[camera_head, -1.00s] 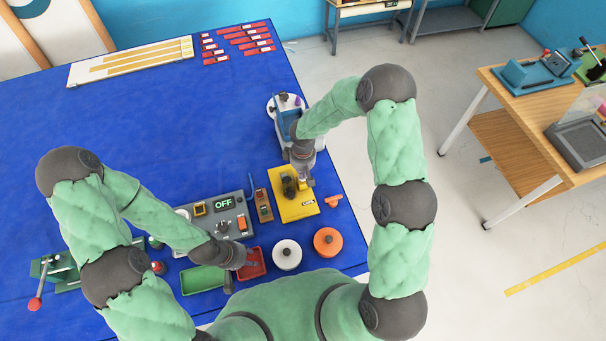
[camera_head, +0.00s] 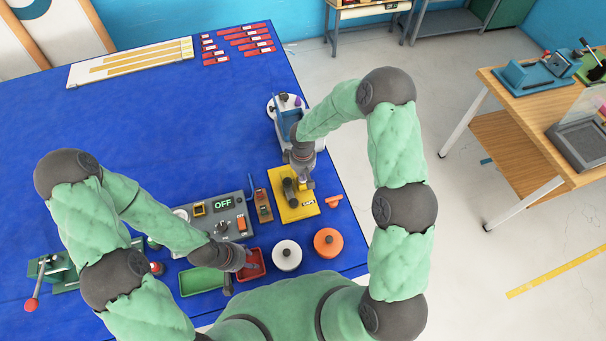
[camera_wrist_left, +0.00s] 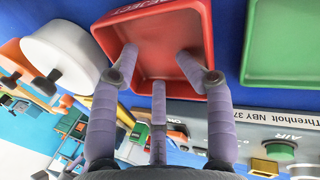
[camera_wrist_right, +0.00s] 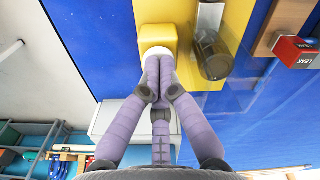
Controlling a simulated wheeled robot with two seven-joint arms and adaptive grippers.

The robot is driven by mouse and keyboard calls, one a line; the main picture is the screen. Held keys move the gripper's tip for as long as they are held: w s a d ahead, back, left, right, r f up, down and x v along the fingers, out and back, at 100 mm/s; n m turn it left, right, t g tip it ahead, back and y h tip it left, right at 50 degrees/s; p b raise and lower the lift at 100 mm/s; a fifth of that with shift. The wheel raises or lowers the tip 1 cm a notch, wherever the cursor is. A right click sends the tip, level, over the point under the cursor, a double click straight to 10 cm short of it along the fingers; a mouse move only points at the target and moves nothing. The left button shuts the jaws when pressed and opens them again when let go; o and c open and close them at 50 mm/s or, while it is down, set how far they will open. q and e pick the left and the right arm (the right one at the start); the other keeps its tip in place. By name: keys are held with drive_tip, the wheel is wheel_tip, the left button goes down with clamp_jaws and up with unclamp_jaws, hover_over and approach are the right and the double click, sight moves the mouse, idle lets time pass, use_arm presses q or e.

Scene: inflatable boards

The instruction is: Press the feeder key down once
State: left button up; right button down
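The yellow feeder (camera_head: 298,208) stands on the blue table near its right edge, with a dark cylinder on top. In the right wrist view its raised yellow key (camera_wrist_right: 158,38) sits on the yellow base (camera_wrist_right: 180,10) beside the dark cylinder (camera_wrist_right: 212,57). My right gripper (camera_head: 307,184) has its fingers together with nothing between them. Its fingertips (camera_wrist_right: 157,60) are at the near edge of the key; I cannot tell whether they touch or press it. My left gripper (camera_wrist_left: 165,72) is open and empty over the red reject tray (camera_wrist_left: 153,30).
A grey control box (camera_head: 232,228) showing OFF stands left of the feeder. A green tray (camera_head: 203,281), a white round container (camera_head: 287,256) and an orange one (camera_head: 327,241) lie at the front. A blue device (camera_head: 288,122) stands behind the feeder.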

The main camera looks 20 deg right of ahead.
use_arm(q)
drive_tip(key=shift+d+f, duration=0.1)
drive_tip(key=shift+f, duration=0.2)
use_arm(e)
drive_tip(key=shift+f, duration=0.2)
drive_tip(key=shift+r, duration=0.1)
use_arm(q)
drive_tip(key=shift+w+r+p, duration=0.1)
drive_tip(key=shift+r+p, duration=0.35)
use_arm(e)
drive_tip(key=shift+w+d+r, duration=0.1)
drive_tip(key=shift+r, duration=0.45)
use_arm(q)
drive_tip(key=shift+r+p, duration=2.2)
drive_tip(key=shift+r, duration=0.05)
use_arm(e)
wheel_tip(320, 180, up, 8)
drive_tip(key=shift+f, duration=0.15)
